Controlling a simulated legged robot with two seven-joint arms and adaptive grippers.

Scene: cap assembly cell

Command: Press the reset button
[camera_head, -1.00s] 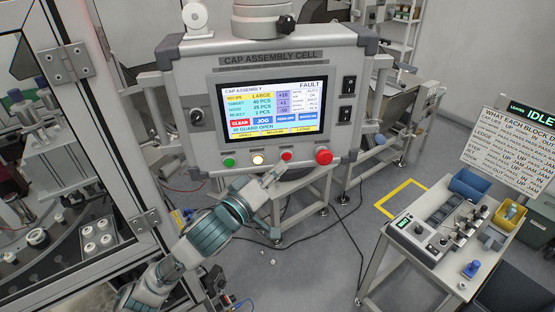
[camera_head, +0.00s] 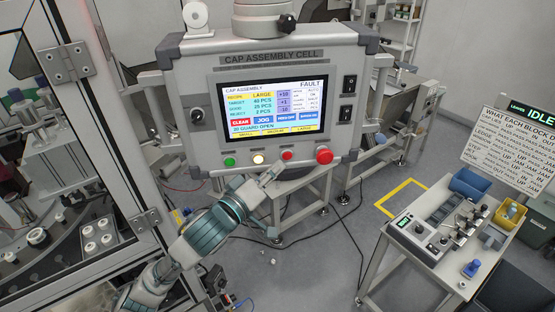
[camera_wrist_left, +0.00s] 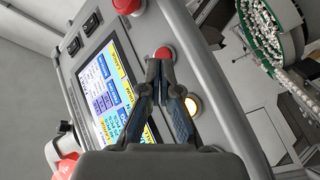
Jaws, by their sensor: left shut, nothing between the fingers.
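The control panel (camera_head: 345,100) carries a row of buttons under its screen (camera_head: 272,107). From left they are a green button (camera_head: 229,162), a pale lit button (camera_head: 258,158), a small red button (camera_head: 287,155) and a large red mushroom button (camera_head: 324,155). No reset label is readable. My left gripper (camera_head: 275,171) is shut and empty, just below the small red button. In the left wrist view its fingertips (camera_wrist_left: 160,66) overlap the lower edge of the small red button (camera_wrist_left: 164,53); contact cannot be told. The lit button (camera_wrist_left: 192,106) is beside the fingers.
The screen reads FAULT and guard open. Black switches (camera_head: 347,99) sit on the panel's right side. A machine with a framed glass door (camera_head: 150,218) stands at left. A bench (camera_head: 420,240) with a small control box stands at right.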

